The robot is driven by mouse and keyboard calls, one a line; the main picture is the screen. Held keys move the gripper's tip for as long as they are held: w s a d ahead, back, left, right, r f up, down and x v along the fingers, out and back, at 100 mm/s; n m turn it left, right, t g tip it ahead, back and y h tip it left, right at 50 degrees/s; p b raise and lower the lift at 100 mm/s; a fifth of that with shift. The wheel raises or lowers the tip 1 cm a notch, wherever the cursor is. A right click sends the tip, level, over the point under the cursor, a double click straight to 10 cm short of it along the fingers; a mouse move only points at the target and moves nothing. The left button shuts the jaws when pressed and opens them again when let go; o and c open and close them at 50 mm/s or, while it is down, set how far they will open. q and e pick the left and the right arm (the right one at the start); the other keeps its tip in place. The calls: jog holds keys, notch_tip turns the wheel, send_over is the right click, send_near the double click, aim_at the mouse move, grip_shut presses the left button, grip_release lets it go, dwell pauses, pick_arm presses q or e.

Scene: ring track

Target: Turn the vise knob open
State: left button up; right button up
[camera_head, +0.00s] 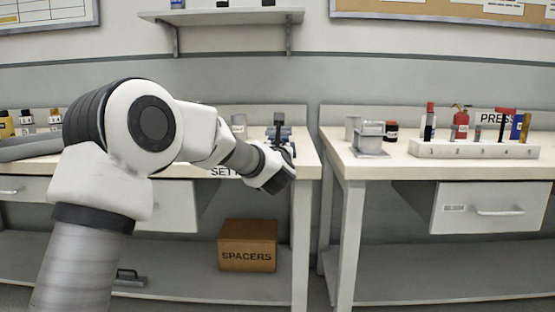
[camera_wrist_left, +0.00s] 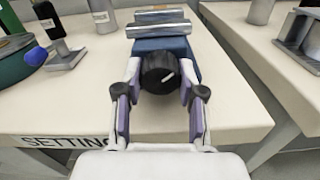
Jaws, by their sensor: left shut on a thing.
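The vise (camera_wrist_left: 164,47) has a blue body and grey metal jaws and sits on the left bench near its right end. Its black round knob (camera_wrist_left: 158,72) with a white mark faces me in the left wrist view. My left gripper (camera_wrist_left: 160,92) has one finger on each side of the knob and is shut on it. In the head view the vise (camera_head: 279,131) shows small behind my left gripper (camera_head: 280,178), and the knob is hidden there. The white mark on the knob slants. My right gripper is in neither view.
A gap separates the left bench (camera_head: 308,165) from the right bench (camera_head: 400,167). The right bench holds a white tool rack (camera_head: 472,149) and a grey metal fixture (camera_head: 369,140). A brown spacers box (camera_head: 247,245) sits on the lower shelf.

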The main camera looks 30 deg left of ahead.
pick_arm(q)
jog(key=shift+n, duration=0.3)
jog(key=o, duration=1.1)
jog(key=shift+o, duration=0.2)
jog(key=v, duration=1.2)
jog(key=shift+w+f, duration=0.1)
jog(key=shift+f, duration=0.05)
